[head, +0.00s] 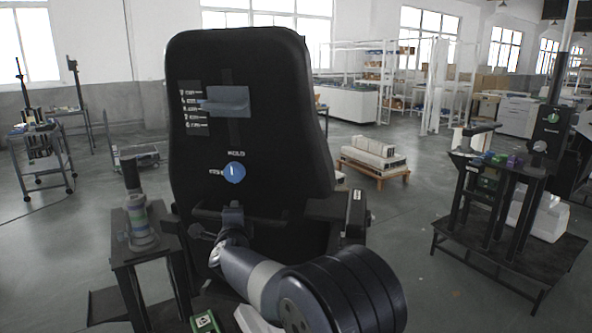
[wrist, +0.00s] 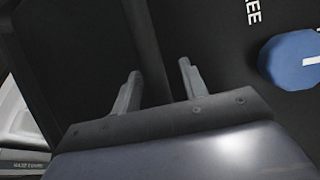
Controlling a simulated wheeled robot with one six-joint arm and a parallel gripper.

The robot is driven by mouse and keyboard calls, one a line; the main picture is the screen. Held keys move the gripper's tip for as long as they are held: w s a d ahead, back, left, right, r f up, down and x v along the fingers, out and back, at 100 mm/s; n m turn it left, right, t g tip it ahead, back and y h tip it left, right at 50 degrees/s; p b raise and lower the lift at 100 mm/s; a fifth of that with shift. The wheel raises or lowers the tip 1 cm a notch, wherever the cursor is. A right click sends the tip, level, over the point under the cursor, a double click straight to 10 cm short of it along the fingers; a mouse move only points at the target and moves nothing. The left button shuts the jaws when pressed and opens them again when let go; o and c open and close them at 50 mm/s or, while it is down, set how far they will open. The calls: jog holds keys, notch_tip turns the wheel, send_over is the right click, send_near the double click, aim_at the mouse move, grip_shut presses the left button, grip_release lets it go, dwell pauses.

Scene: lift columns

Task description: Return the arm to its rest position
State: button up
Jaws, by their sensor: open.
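My gripper (wrist: 160,82) shows in the wrist view with its two fingers apart and nothing between them. It is in front of a dark surface, with a blue round knob (wrist: 292,60) to its right. In the head view my arm reaches forward from the lower right, and my gripper (head: 232,212) is small and partly hidden near the lower part of a tall black panel (head: 265,115). The blue knob (head: 234,173) is on that panel just above it. I cannot tell whether the fingers touch the panel.
A blue-grey block (head: 227,102) sits higher on the panel. A small dark stand (head: 150,250) with a cylindrical part is at left. A dark bench (head: 490,175) is at right. A pallet with white boxes (head: 374,153) lies behind. Open floor shows between the panel and the right bench.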

jog(key=shift+s, duration=0.15)
jog(key=s+d+r+b, duration=0.1)
jog(key=s+d+b, duration=0.1)
jog(key=s, duration=0.8)
jog(key=w, duration=0.3)
jog(key=w+a+p, duration=0.1)
jog(key=w, duration=0.3)
jog(key=w+a+p, duration=0.1)
jog(key=w, duration=0.2)
jog(key=shift+w+f, duration=0.25)
jog(key=shift+f, duration=0.15)
jog(key=shift+s+a+f+b, duration=0.1)
jog(key=shift+s+f+b, duration=0.2)
jog(key=shift+f+b, duration=0.3)
jog(key=s+b, duration=0.1)
jog(key=s+t+b, duration=0.1)
jog(key=b, duration=0.1)
jog(key=shift+s+a+f, duration=0.15)
jog(key=shift+a, duration=0.05)
jog(key=shift+n, duration=0.3)
